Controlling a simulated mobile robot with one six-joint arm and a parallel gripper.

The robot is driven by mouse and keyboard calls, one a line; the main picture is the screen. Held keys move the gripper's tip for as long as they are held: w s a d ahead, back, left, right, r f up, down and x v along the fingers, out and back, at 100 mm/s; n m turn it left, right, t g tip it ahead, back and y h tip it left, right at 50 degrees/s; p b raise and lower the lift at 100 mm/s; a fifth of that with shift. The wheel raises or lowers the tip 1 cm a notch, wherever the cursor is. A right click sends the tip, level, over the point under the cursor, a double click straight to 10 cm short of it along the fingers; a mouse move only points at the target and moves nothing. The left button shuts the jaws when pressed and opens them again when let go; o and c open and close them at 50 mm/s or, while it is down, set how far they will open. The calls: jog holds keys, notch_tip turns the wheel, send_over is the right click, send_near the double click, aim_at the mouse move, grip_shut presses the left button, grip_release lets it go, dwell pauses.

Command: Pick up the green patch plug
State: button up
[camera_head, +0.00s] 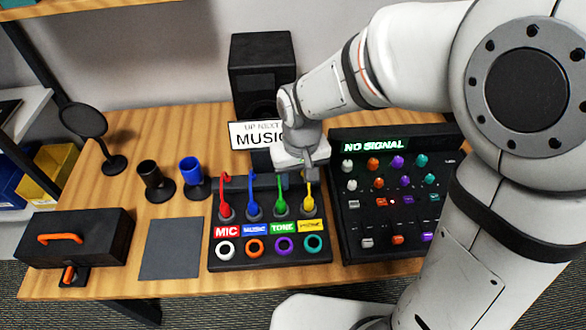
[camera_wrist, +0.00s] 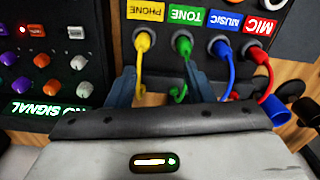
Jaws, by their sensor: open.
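The green patch plug (camera_head: 280,205) stands upright in the dark patch box (camera_head: 240,262) above the white-on-green TONE label. It also shows in the wrist view (camera_wrist: 182,46) with its green cable running toward my gripper. My gripper (camera_wrist: 162,68) is open and holds nothing. Its fingers reach toward the row of plugs, with the green and yellow cables between them in the picture. I cannot tell its exact height above the plugs. In the head view my gripper (camera_head: 305,168) is over the back of the box, near the yellow plug (camera_head: 309,200).
Red (camera_head: 225,207) and blue (camera_head: 253,207) plugs stand left of the green one. A mixer (camera_head: 350,225) with knobs and a NO SIGNAL display is on the right. Black (camera_head: 155,182) and blue (camera_head: 192,178) cups, a grey mat (camera_head: 171,248) and a toolbox (camera_head: 75,238) are left.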

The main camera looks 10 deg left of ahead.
aim_at(281, 201)
jog(key=shift+n, duration=0.4)
jog(key=a+f, duration=0.3)
jog(key=a, duration=0.1)
jog(key=shift+s+f, duration=0.2)
jog(key=shift+f, duration=0.15)
jog(key=f, duration=0.7)
jog(key=shift+w+a+f, duration=0.15)
jog(key=shift+w, duration=0.1)
jog(key=shift+c, duration=0.5)
grip_shut()
